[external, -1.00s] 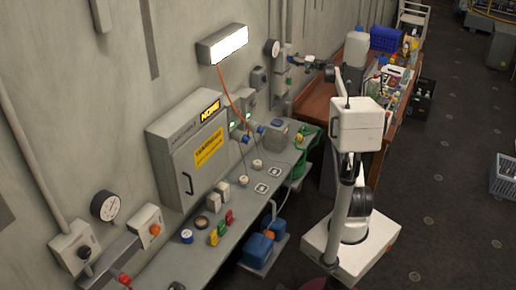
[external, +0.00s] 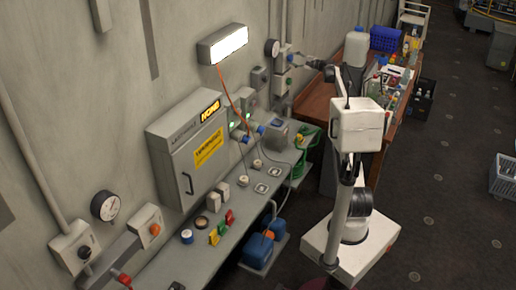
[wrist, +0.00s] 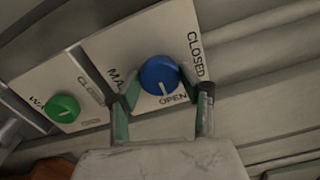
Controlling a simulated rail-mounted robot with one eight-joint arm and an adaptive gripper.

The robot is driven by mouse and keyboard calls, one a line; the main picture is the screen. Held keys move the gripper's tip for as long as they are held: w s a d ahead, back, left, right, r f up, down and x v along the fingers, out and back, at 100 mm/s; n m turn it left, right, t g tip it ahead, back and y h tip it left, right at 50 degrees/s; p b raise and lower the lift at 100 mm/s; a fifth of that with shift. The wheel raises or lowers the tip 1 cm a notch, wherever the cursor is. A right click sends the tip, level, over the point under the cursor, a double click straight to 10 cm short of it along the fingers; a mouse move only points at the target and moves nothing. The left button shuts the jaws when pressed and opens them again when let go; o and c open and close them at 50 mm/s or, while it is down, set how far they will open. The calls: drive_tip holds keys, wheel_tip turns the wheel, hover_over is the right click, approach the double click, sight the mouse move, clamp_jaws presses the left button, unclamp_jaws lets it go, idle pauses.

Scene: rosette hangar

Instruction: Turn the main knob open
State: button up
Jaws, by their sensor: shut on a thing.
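The main knob (wrist: 160,76) is a round blue knob on a pale panel (wrist: 110,58) in the wrist view. Its white pointer line points toward the printed word OPEN; CLOSED is printed to the right side. My gripper (wrist: 163,112) has its two green-padded fingers on either side of the knob and is shut on it.
A green knob (wrist: 63,108) sits on the same wall to the left in the wrist view. A round gauge (external: 272,47) is left of my gripper in the external view. A wooden bench (external: 320,92) with a large canister (external: 355,50) stands below and right.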

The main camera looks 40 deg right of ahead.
idle(0.3)
drive_tip(key=o, duration=1.1)
drive_tip(key=shift+o, duration=0.2)
drive_tip(key=v, duration=1.2)
